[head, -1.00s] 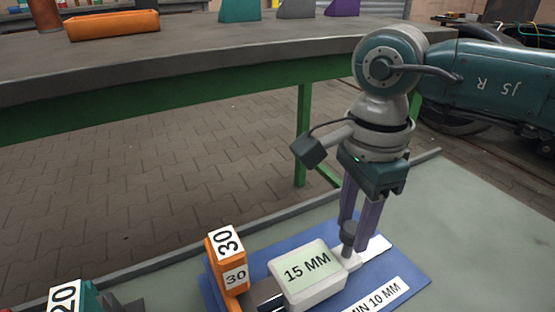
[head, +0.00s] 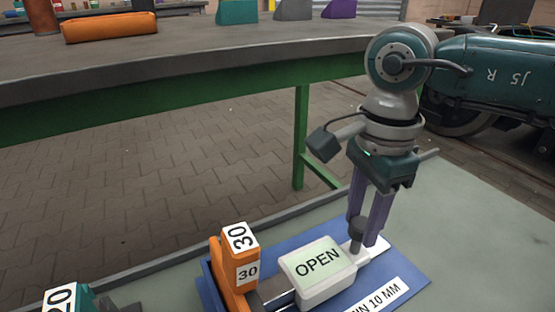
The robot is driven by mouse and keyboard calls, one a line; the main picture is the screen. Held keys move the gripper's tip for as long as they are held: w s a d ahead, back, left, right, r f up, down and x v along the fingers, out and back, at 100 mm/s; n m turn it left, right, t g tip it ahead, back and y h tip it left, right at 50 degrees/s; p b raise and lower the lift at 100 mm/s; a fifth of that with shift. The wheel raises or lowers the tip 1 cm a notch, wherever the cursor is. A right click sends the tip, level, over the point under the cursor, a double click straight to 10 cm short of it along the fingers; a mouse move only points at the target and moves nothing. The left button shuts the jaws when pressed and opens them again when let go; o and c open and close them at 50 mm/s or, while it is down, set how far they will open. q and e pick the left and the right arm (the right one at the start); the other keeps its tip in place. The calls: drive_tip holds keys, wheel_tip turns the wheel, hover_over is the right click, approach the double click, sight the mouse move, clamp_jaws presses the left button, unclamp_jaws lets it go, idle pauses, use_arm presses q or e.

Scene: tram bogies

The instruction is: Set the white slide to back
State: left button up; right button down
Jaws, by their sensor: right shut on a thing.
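The white slide (head: 325,290) is a white block with a pale green display that reads "OPEN". It sits on a blue base (head: 415,276) at the bottom middle of the head view. A dark knob (head: 356,240) stands upright on a white piece at the slide's right end. My right gripper (head: 365,225) points down with its purple fingers shut on the knob. An orange block (head: 233,278) marked "30" stands left of the slide, with a gap and metal rods between them. My left gripper is not in view.
A label on the blue base ends in "10 MM". A teal block (head: 95,297) with a "20" label is at the bottom left. The grey-green tabletop (head: 465,240) is clear to the right. A workbench (head: 200,55) with an orange case stands behind.

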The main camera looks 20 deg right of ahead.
drive_tip(key=shift+c, duration=2.2)
unclamp_jaws()
drive_tip(key=shift+d, duration=0.25)
drive_tip(key=shift+a, duration=0.1)
wheel_tip(320, 180, up, 10)
drive_tip(key=p, duration=0.3)
